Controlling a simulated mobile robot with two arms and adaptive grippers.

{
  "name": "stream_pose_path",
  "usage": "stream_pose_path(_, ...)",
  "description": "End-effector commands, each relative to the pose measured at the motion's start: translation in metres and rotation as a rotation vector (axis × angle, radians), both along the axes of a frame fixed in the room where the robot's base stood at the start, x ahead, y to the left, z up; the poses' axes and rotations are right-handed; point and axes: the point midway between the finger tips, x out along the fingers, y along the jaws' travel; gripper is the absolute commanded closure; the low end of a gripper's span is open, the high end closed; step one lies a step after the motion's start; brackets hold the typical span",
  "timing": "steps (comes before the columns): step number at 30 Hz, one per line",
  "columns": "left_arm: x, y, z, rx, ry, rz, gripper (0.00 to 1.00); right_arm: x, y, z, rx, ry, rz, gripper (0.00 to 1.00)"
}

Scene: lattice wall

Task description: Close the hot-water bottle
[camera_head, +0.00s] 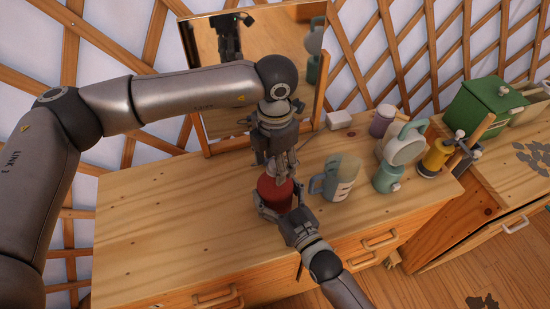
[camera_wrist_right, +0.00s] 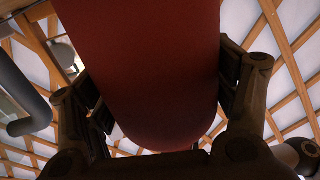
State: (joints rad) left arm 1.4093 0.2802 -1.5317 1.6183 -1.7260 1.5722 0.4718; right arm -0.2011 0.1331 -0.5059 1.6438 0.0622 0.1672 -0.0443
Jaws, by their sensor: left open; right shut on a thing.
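The red hot-water bottle (camera_head: 273,192) stands near the middle of the wooden dresser top. Its red body fills the middle of the right wrist view (camera_wrist_right: 145,60). My right gripper (camera_head: 279,205) is shut on the bottle's body from the front, with a finger on each side; its fingers also show in the right wrist view (camera_wrist_right: 160,100). My left gripper (camera_head: 281,170) points down from above, open, right over the top of the bottle. The bottle's neck and its stopper are hidden or too small to make out.
A blue-grey mug or jug (camera_head: 342,180) stands close to the right of the bottle. A pale mint fan-like object (camera_head: 390,175), a purple-grey jar (camera_head: 381,122) and a yellow cylinder (camera_head: 436,157) are farther right. A mirror (camera_head: 255,50) stands behind. The dresser's left half (camera_head: 170,215) is clear.

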Motion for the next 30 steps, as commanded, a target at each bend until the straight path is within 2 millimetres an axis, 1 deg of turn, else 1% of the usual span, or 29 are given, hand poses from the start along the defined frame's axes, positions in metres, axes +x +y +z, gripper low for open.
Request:
stream_pose_path(1, -0.0001, -0.0001, 0.0002, 0.0, 0.0, 0.0, 0.5, 0.0, 0.0001, -0.0002, 0.0, 0.001, 0.0, 0.88)
stream_pose_path(2, -0.0001, -0.0001, 0.0002, 0.0, 0.0, 0.0, 0.54, 0.0, 0.0001, -0.0002, 0.0, 0.001, 0.0, 0.88)
stream_pose_path(11, 0.0, 0.0, 0.0004, 0.0, 0.0, 0.0, 0.93, -0.0001, 0.0, -0.0003, 0.0, 0.001, 0.0, 0.88)
stream_pose_path(17, 0.0001, 0.0001, 0.0005, 0.001, -0.001, -0.007, 0.94, -0.0001, 0.0, -0.0002, 0.0, 0.0, 0.0, 0.88)
stream_pose_path(18, 0.0002, 0.0001, 0.0005, 0.001, -0.001, -0.007, 0.64, -0.0001, 0.0, -0.0002, 0.0, 0.0, 0.0, 0.88)
stream_pose_path(21, 0.0002, 0.0001, 0.0005, 0.001, -0.001, -0.007, 0.51, -0.0001, 0.0, -0.0002, 0.0, 0.0, 0.0, 0.88)
stream_pose_path(24, 0.0002, 0.0001, 0.0005, 0.001, -0.001, -0.007, 0.4, -0.0001, 0.0, -0.0002, 0.0, 0.0, 0.0, 0.88)
stream_pose_path(30, 0.0001, 0.0001, 0.0005, 0.0, 0.0, -0.007, 0.4, -0.0001, 0.0, -0.0002, 0.0, 0.0, 0.0, 0.88)
